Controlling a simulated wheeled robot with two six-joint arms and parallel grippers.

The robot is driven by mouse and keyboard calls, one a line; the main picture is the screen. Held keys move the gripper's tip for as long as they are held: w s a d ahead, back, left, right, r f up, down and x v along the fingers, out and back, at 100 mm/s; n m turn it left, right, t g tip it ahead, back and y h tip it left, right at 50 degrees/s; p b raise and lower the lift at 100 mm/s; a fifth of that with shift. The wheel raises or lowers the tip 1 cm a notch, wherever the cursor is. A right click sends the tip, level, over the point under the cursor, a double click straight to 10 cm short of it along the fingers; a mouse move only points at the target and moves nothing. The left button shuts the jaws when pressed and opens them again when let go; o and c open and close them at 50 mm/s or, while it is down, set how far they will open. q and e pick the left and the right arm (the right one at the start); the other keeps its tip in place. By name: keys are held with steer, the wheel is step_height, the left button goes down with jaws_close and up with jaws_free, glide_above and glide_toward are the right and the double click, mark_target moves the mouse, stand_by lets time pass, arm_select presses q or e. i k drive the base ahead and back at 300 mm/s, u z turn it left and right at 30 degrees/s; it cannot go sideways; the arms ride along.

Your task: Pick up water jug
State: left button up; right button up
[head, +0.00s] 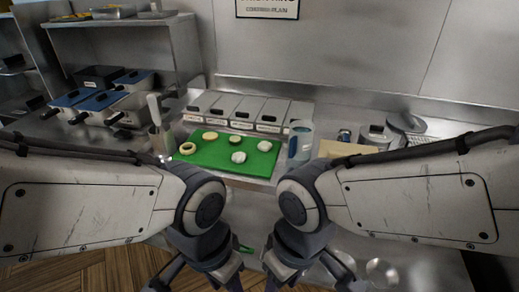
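A clear, bluish cylindrical jug (300,142) stands upright on the steel counter, just right of the green cutting board. I take it to be the water jug; no gripper touches it. My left gripper (222,268) and my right gripper (290,268) hang low in front of the counter, at the bottom edge of the head view. Both are well below and nearer than the jug. Their fingertips are cut off or too dark to tell whether they are open or shut. Nothing is seen held in either one.
The green board (215,165) carries several pale round pieces. Lidded steel containers (235,110) stand behind it, and a utensil holder (160,140) to its left. A tan board (345,149), a small can (344,136) and a steel pot (375,136) lie right of the jug. Fryer baskets (100,103) stand far left.

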mark_target(299, 143)
steer(key=u, duration=1.15)
steer(key=i, duration=0.6)
